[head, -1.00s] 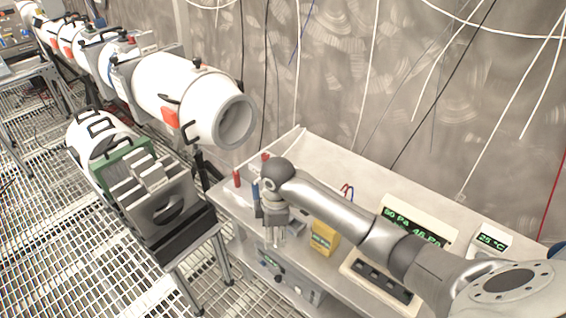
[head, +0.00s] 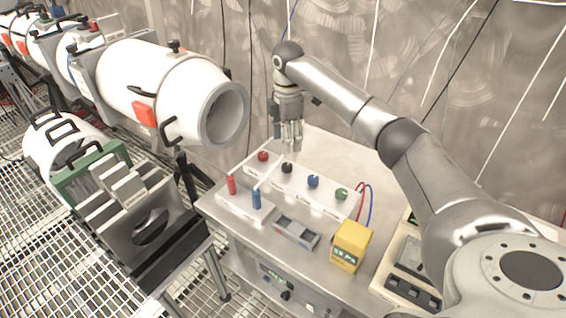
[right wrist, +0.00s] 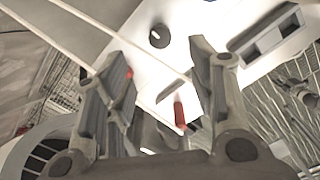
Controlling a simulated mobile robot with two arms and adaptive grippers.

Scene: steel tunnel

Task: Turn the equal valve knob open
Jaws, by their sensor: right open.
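A white valve box (head: 327,200) on the steel table carries a row of knobs: red (head: 263,156), black (head: 286,167), blue (head: 313,181) and green (head: 341,194). Their labels are too small to read, so I cannot tell which is the equal valve knob. My right gripper (head: 291,143) points down, near the black knob in the picture and apart from the knobs. In the right wrist view its two fingers (right wrist: 165,85) are spread and empty, with the black knob (right wrist: 160,36) beyond them. My left gripper is not in view.
A red handle (head: 231,184) and a blue handle (head: 256,199) stand on a white block in front. A grey tray (head: 296,232) and a yellow meter (head: 350,246) are nearer. A large white tube (head: 167,88) lies left. Thin rods run near the gripper.

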